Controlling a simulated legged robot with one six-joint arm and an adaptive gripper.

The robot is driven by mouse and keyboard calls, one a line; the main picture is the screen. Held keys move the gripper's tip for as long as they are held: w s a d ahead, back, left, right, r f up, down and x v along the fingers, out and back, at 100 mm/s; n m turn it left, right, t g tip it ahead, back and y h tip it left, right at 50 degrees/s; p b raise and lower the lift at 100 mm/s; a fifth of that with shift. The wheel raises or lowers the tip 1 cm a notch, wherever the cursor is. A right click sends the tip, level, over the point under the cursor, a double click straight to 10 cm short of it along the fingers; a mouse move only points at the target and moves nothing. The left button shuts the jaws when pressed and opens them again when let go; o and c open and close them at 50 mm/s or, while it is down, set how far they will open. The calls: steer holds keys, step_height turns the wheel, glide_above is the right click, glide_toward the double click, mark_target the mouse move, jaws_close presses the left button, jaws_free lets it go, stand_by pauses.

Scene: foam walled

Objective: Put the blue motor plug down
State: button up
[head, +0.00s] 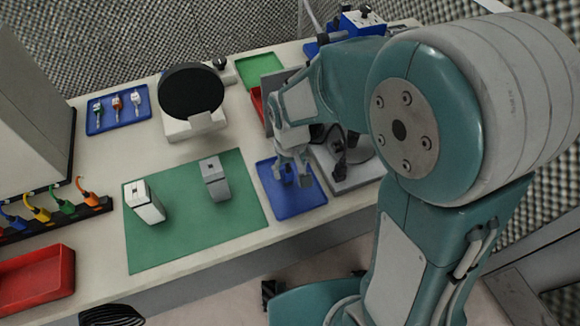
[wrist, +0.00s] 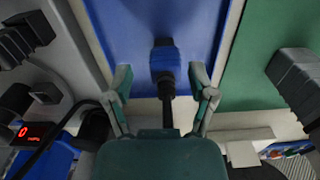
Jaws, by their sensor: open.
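The blue motor plug (wrist: 165,62) shows in the wrist view over the blue tray (wrist: 110,25), with a dark cable running from it toward my gripper. It appears to lie on the tray, though I cannot tell contact for sure. My gripper (wrist: 162,88) is open, with one finger on each side of the plug and cable and a visible gap on both sides. In the head view my gripper (head: 291,168) is low over the blue tray (head: 300,204), and the plug is mostly hidden there.
A green mat (head: 170,240) left of the tray holds a white box (head: 145,202) and a grey box (head: 215,178). A grey-based device (head: 350,178) stands close on the right. A round black disc on a stand (head: 191,92) is behind. The table's front edge is near.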

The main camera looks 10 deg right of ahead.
steer(key=shift+r, duration=0.1)
steer(key=shift+a+r, duration=0.15)
steer(key=shift+r, duration=0.15)
step_height(320, 180, up, 12)
steer(key=shift+f, duration=0.25)
steer(key=s+d+r+m+t, duration=0.1)
steer(key=s+d+r+t, duration=0.1)
steer(key=s+d, duration=0.3)
steer(key=s+d+r+m+t, duration=0.2)
steer(key=s+d+r+t, duration=0.1)
steer(key=s+d, duration=0.3)
steer(key=shift+s+r+t, duration=0.3)
steer(key=shift+s+r, duration=0.1)
steer(key=shift+s, duration=0.45)
stand_by(0.4)
